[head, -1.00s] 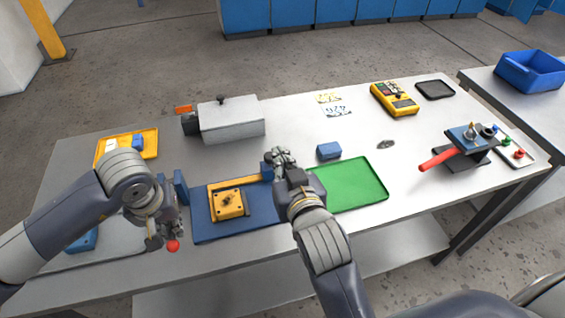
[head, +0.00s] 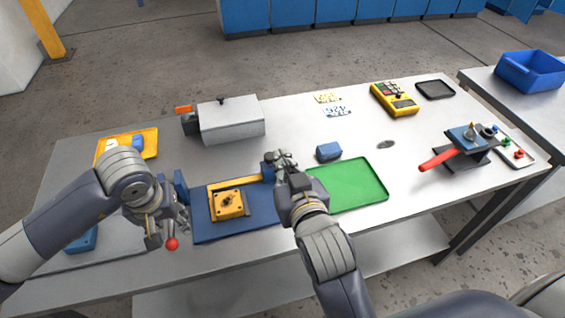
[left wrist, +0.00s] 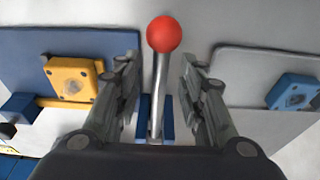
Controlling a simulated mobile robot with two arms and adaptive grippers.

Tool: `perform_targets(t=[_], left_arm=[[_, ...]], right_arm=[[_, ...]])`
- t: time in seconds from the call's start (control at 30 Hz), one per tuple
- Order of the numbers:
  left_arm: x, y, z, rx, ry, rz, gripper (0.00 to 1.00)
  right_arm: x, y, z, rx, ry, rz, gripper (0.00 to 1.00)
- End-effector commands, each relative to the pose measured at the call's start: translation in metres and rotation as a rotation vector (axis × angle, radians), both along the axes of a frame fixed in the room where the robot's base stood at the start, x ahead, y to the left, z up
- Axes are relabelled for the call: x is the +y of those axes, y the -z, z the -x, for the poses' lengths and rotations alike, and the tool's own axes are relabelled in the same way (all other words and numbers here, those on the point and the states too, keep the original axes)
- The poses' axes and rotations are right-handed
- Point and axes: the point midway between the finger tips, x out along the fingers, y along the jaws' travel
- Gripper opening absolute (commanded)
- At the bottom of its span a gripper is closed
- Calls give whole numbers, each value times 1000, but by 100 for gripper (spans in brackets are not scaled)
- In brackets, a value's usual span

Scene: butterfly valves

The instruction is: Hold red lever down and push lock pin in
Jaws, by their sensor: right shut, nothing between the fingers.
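A metal lever with a red ball knob (head: 172,243) stands at the table's front left. In the left wrist view its red knob (left wrist: 165,34) and bare rod (left wrist: 158,95) show between the fingers. My left gripper (head: 174,216) is open around the rod, with a gap on both sides. My right gripper (head: 279,160) is shut and empty, at the blue block on the end of a yellow bar. A red-handled lever (head: 437,160) sits on a black stand with a blue top (head: 468,137) at the right. I cannot identify the lock pin for certain.
A yellow plate (head: 228,205) lies on a blue mat (head: 208,233). A green tray (head: 350,188), a loose blue block (head: 329,151) and a grey box (head: 231,120) stand nearby. The table's middle right is mostly clear.

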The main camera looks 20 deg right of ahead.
Motion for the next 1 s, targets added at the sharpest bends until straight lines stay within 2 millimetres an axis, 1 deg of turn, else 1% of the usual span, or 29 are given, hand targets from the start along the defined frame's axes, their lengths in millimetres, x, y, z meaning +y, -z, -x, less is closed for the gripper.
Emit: perform_targets(t=[0.03, 0.1, 0.7, 0.83, 1.0], left_arm=[[0, -6, -1, -3, 0, 0, 37], [0, -12, -1, -3, 0, 0, 37], [0, -60, 0, -2, 0, 0, 37], [0, -65, 0, -1, 0, -1, 37], [0, -67, 0, 0, 0, -1, 37]], right_arm=[[0, -3, 0, 0, 0, 0, 0], [0, -5, 0, 0, 0, 0, 0], [0, -21, 0, 0, 0, 0, 0], [0, -22, 0, 0, 0, 0, 0], [0, -22, 0, 0, 0, 0, 0]])
